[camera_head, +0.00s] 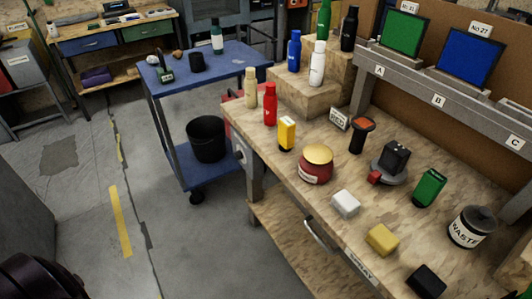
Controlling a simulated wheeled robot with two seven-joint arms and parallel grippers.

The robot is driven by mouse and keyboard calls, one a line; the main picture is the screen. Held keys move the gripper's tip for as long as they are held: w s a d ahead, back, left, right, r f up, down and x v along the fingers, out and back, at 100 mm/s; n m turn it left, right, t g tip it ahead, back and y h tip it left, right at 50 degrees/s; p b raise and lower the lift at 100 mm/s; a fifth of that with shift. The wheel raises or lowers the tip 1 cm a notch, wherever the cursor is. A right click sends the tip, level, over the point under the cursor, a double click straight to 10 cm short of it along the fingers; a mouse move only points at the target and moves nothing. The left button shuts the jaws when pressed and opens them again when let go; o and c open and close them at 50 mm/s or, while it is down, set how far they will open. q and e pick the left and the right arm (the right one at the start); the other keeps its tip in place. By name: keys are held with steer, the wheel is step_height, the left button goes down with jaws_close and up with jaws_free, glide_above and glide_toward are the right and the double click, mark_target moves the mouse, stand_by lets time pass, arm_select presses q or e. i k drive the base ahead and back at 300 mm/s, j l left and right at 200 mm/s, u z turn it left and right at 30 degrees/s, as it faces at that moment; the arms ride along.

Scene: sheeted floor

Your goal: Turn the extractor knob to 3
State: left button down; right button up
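I see no part clearly marked as an extractor knob and no readable number scale. A small pale round fitting (239,153) sits on the near left end of the wooden workbench (285,187), just below the top; I cannot tell whether it is the knob or where it points. A dark rounded shape at the bottom left corner may be part of my own arm. Neither gripper's fingers show.
The bench holds several bottles, a red jar (316,165), a black waste pot (472,228) and blocks. A blue cart (160,90) with a black bucket (206,139) stands by the bench's left end. Open floor (80,220) lies left.

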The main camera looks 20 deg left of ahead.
mark_target(238, 155)
steer(key=i+j+z, duration=0.15)
steer(key=j+z, duration=0.2)
steer(key=j, duration=0.25)
steer(key=j+z, duration=0.3)
steer(key=j, duration=0.3)
steer(key=j+z, duration=0.35)
steer(key=j, duration=0.3)
